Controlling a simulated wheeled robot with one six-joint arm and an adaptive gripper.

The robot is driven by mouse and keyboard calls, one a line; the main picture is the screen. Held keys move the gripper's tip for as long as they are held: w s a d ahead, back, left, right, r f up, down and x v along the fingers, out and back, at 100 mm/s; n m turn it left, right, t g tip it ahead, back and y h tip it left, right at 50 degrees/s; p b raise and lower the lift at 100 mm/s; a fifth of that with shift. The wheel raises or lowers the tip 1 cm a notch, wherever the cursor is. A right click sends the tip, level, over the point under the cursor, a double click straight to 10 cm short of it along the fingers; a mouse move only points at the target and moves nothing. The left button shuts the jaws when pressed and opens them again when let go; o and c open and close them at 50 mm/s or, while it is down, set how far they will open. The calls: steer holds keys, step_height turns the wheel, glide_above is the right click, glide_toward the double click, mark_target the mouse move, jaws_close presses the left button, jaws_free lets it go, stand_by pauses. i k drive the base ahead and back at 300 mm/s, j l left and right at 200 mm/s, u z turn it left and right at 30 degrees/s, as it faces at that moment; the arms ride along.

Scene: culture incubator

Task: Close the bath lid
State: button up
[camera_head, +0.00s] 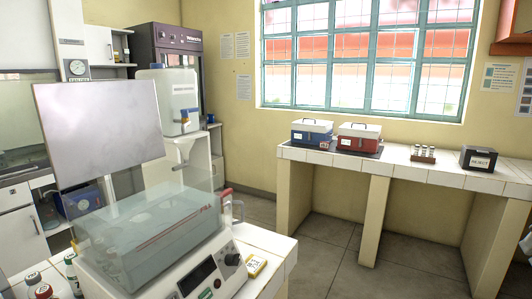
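The bath (155,235) is a clear tank on a white base with a knob and a dark display, standing on the white-tiled bench at the lower left. Its lid appears to be the flat grey panel (100,128) raised steeply behind the tank, so the bath stands open. The panel's lower edge is near the tank's back edge; the hinge cannot be made out. My gripper is not in view.
A red-handled item (228,205) stands close to the tank's right side. Small bottles (40,287) stand at its left and a yellow item (256,266) at its front right. Blue (311,132) and red (359,137) boxes sit on the far bench. Open floor (340,265) lies between benches.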

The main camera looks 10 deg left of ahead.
mark_target(106, 127)
steer(key=i+l+z, duration=0.15)
steer(key=i+z, duration=0.15)
steer(key=i, duration=0.4)
steer(key=i+z, duration=0.25)
steer(key=i, duration=0.4)
steer(key=i+u, duration=0.3)
steer(key=i, duration=0.2)
steer(key=i+u, duration=0.35)
steer(key=i+l+u, duration=0.3)
steer(key=i, duration=0.25)
steer(key=i+j+u, duration=0.2)
steer(key=u, duration=0.2)
steer(key=i+u, duration=0.85)
steer(key=i+l+u, duration=0.15)
steer(key=u, duration=0.25)
steer(key=i+j+u, duration=0.1)
steer(key=i, duration=1.75)
steer(key=i+u, duration=0.15)
steer(key=i, duration=0.25)
steer(key=i+l+u, duration=0.15)
steer(key=i, duration=0.25)
steer(key=i+l+u, duration=0.15)
steer(key=i, duration=0.3)
steer(key=u, duration=3.8)
steer(key=i+l+u, duration=0.2)
